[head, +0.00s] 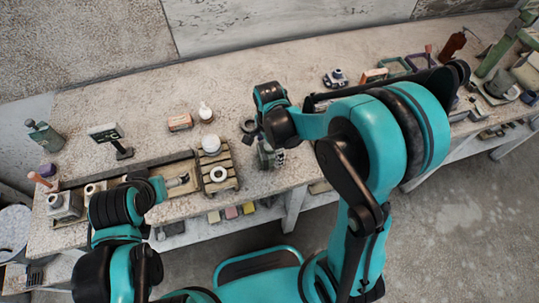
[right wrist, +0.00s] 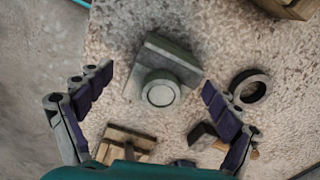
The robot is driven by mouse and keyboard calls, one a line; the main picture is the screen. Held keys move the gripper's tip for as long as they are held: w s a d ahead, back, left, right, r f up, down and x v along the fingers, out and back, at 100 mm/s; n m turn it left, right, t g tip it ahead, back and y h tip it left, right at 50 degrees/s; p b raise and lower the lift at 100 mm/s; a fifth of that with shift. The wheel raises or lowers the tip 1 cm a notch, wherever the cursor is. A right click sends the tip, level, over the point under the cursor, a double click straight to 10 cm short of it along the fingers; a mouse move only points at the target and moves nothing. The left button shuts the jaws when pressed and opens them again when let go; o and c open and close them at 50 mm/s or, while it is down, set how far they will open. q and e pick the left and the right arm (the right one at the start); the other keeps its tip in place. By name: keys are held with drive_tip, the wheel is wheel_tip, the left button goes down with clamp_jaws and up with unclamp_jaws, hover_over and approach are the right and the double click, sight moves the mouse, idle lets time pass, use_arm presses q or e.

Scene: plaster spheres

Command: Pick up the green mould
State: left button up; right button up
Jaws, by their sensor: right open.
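The green mould (right wrist: 182,62), a dull grey-green block with a round raised boss, lies on the speckled bench top in the right wrist view. My right gripper (right wrist: 158,82) is open, with one dark finger on each side of the mould in that view. No contact shows, and I cannot tell the height of the fingertips above the bench. In the head view my right gripper (head: 268,156) hangs at the bench's front edge, and I cannot make out the mould clearly there.
A dark ring (right wrist: 264,88) lies right of the mould. A wooden piece (right wrist: 130,138) and a dark block (right wrist: 203,136) lie close to the right gripper. In the head view a slatted wooden crate (head: 218,183) stands left of it. The bench top (head: 250,75) behind is mostly clear.

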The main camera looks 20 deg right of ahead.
sight(270, 154)
wheel_tip(270, 154, down, 4)
drive_tip(key=shift+w+d+r+b, duration=0.1)
drive_tip(key=shift+w+r+b, duration=0.05)
drive_tip(key=shift+b, duration=0.45)
drive_tip(key=shift+r, duration=0.1)
drive_tip(key=c, duration=1.7)
